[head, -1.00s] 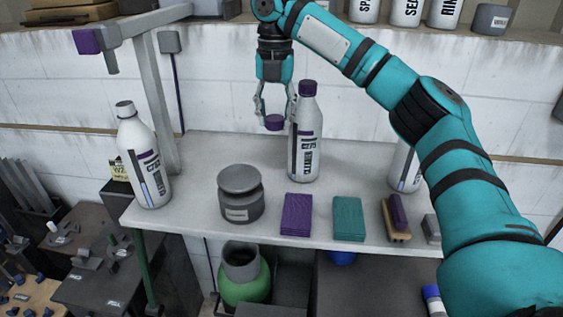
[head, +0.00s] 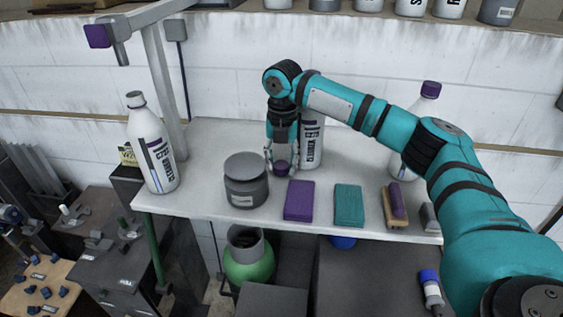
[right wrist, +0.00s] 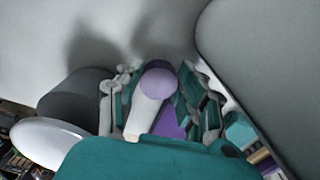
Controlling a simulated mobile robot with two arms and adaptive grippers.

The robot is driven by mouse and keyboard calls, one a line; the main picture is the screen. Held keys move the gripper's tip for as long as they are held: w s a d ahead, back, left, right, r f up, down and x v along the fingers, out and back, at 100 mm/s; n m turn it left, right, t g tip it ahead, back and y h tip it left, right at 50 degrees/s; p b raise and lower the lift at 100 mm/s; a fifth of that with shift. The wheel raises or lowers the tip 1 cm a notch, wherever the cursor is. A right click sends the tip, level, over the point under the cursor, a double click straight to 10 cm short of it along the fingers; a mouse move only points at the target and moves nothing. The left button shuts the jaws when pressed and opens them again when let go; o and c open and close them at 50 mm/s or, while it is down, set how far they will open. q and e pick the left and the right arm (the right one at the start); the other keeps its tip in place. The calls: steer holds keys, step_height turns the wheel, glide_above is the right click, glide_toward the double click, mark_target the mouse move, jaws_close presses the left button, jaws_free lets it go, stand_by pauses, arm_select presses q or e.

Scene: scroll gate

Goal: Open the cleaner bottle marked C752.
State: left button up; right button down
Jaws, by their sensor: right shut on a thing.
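A white bottle (head: 152,150) stands upright at the left end of the shelf top. Its label starts with C7; the rest is hard to read. Its top is grey with no purple cap on it. My right gripper (head: 281,169) is shut on a purple cap (head: 281,166), low at the shelf top, between the grey jar and the middle bottle. The cap also shows between the fingers in the right wrist view (right wrist: 158,80). Whether it touches the surface I cannot tell. A second white bottle (head: 311,145) stands behind my right gripper, its top hidden by my arm. My left gripper is not in view.
The grey jar (head: 246,185) stands left of my right gripper. A purple cloth (head: 299,200), a teal cloth (head: 349,205) and a brush (head: 395,206) lie along the front edge. A purple-capped bottle (head: 429,92) stands at right, partly behind my arm. The shelf's back left is clear.

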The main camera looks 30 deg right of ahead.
steer(key=shift+f, duration=0.55)
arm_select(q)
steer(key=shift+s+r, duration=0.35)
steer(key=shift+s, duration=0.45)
arm_select(e)
steer(key=shift+f, duration=0.3)
steer(key=shift+f, duration=0.15)
steer(key=c, duration=0.8)
jaws_free()
steer(key=shift+c, duration=0.2)
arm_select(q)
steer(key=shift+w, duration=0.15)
